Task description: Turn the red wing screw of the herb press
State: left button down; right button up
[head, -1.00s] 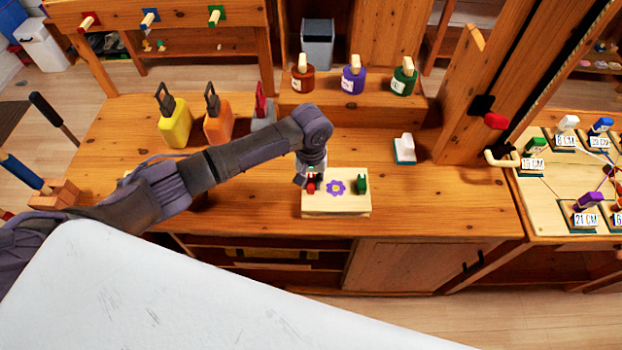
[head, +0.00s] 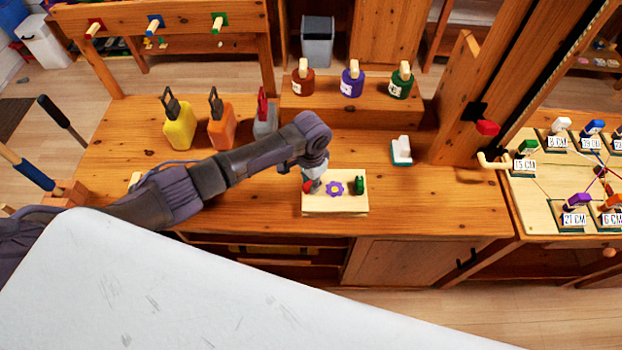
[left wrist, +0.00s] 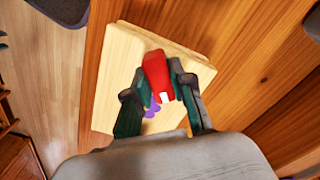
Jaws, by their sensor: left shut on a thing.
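The herb press (head: 335,205) is a pale wooden block with a purple flower on top, lying on the wooden bench. Its red wing screw (left wrist: 156,74) stands at the left end, and a green wing screw (head: 359,186) stands at the right end. My left gripper (left wrist: 160,82) is above the press, its two fingers shut on the red wing screw from both sides. In the head view the gripper and wrist hide part of the red screw (head: 308,187). In the left wrist view the gripper partly covers the purple flower (left wrist: 152,110). My right gripper is not in view.
Yellow (head: 179,125), orange (head: 221,127) and grey (head: 265,118) bottles stand behind my left arm. Several small jars stand on a raised shelf (head: 335,113) at the back. A white-and-green block (head: 401,151) sits right of the press. Bare bench lies between them.

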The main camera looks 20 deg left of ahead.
pick_arm(q)
jog(key=m, duration=0.4)
jog(key=shift+m+p, duration=0.3)
jog(key=shift+m, duration=2)
jog(key=c, duration=1)
grip_release()
notch_tip(320, 180, up, 12)
